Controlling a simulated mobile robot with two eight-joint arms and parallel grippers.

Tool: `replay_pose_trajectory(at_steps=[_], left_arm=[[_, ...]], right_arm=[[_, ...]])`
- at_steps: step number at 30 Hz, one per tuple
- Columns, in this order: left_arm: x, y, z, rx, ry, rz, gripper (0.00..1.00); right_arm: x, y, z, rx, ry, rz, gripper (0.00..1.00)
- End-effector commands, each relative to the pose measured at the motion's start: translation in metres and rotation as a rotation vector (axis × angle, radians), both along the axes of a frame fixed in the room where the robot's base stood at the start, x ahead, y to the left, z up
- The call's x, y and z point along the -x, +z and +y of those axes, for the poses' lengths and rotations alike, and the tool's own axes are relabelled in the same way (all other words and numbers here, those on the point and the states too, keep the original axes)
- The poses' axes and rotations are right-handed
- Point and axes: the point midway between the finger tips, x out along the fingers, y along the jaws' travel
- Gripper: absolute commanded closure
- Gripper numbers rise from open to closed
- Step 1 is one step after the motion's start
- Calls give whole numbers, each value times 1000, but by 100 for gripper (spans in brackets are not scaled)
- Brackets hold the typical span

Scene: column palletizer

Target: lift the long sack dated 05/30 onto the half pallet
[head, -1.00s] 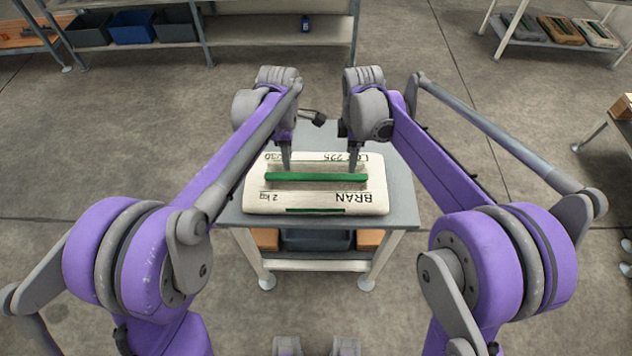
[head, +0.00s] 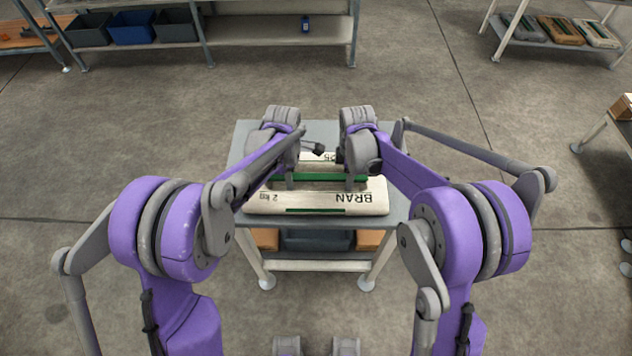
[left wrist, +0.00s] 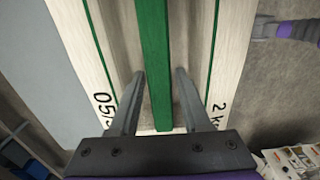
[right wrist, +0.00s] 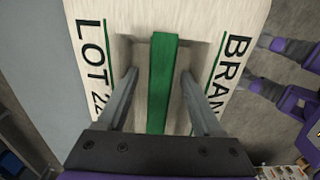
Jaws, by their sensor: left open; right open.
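The long sack (head: 318,204) is cream with a raised green grip strip along its middle and lies flat on a grey table. It reads BRAN and 2 kg; in the left wrist view the sack (left wrist: 75,20) shows a partly hidden date starting 05/3. My left gripper (head: 289,180) is open, its fingers either side of the green strip (left wrist: 155,50) near one end. My right gripper (head: 355,181) is open, its fingers either side of the strip (right wrist: 162,75) near the other end, beside LOT and BRAN lettering. The half pallet cannot be made out.
The grey table (head: 396,197) has bare top around the sack and boxes on its lower shelf. A shelf with a blue bin (head: 131,28) stands at the back left. A rack with several smaller sacks (head: 560,31) stands at the back right. Open floor surrounds the table.

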Motion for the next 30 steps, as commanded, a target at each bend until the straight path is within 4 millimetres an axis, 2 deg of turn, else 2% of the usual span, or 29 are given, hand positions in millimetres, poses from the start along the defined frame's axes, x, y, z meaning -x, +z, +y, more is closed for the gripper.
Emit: replay_pose_trajectory(at_steps=[1, 9, 12, 30], left_arm=[[0, 0, 0, 0, 0, 0, 52], [0, 0, 0, 0, 0, 0, 100], [0, 0, 0, 0, 0, 0, 100], [0, 0, 0, 0, 0, 0, 100]], right_arm=[[0, 0, 0, 0, 0, 0, 32], [0, 0, 0, 0, 0, 0, 81], [0, 0, 0, 0, 0, 0, 99], [0, 0, 0, 0, 0, 0, 100]])
